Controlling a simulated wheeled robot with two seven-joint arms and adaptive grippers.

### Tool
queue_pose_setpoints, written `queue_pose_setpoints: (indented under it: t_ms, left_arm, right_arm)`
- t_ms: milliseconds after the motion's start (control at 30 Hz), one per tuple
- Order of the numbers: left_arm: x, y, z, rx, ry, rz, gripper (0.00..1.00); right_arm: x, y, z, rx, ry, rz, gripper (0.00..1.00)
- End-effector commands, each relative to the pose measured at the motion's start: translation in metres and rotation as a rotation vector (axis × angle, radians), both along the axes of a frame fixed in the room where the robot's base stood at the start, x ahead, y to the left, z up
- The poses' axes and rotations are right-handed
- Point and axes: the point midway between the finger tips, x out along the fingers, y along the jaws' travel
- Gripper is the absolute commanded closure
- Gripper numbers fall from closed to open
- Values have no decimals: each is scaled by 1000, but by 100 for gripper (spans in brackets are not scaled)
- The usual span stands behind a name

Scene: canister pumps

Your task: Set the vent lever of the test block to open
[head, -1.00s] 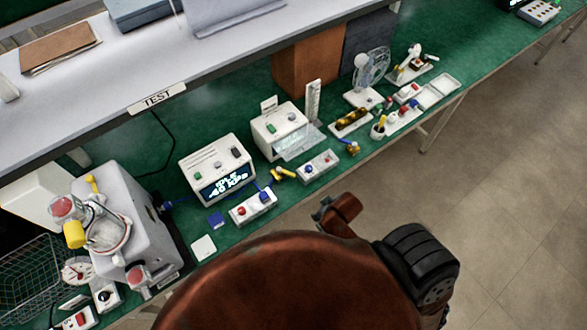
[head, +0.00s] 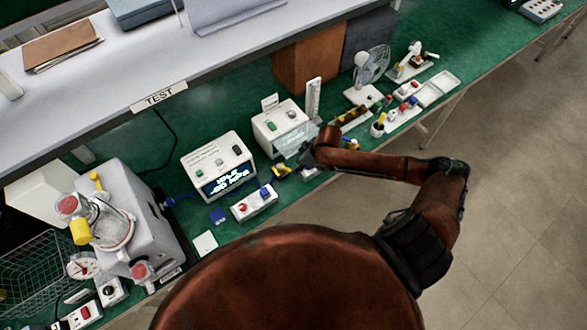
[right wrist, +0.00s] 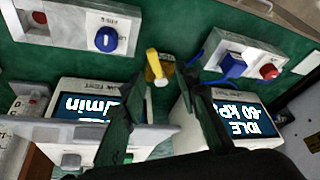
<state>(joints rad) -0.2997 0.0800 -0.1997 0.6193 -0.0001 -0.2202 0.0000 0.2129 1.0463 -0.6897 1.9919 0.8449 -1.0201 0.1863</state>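A small brass block with a yellow lever (right wrist: 154,63) sits on the green bench between the two display units. I take it to be the test block with its vent lever. In the head view the yellow lever (head: 281,170) shows just left of my right gripper (head: 306,157). In the right wrist view my right gripper (right wrist: 160,88) is open, its dark fingers on either side and nothing between them. The lever lies just beyond the fingertips, apparently untouched. I cannot read its open or closed marking. My left gripper is not in view.
Display units reading IDLE (right wrist: 249,122) and "/min" (right wrist: 90,108) flank the block. Switch boxes with a red and blue knob (head: 254,204) and a blue knob (right wrist: 107,38) stand close by. A pump (head: 135,225) stands at left, below the TEST shelf (head: 80,115).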

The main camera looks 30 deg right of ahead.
Motion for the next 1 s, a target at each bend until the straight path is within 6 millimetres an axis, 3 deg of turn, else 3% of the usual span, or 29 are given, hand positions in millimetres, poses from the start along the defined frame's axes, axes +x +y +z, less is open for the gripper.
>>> queue_pose_setpoints:
  t_ms: [167, 600, 1000]
  left_arm:
    - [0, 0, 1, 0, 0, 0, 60]
    - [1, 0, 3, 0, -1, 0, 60]
    - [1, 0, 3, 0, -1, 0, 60]
  right_arm:
    - [8, -8, -4, -4, 6, -11, 71]
    - [27, 6, -61, -5, 3, -11, 71]
    - [29, 7, -69, -6, 3, -9, 71]
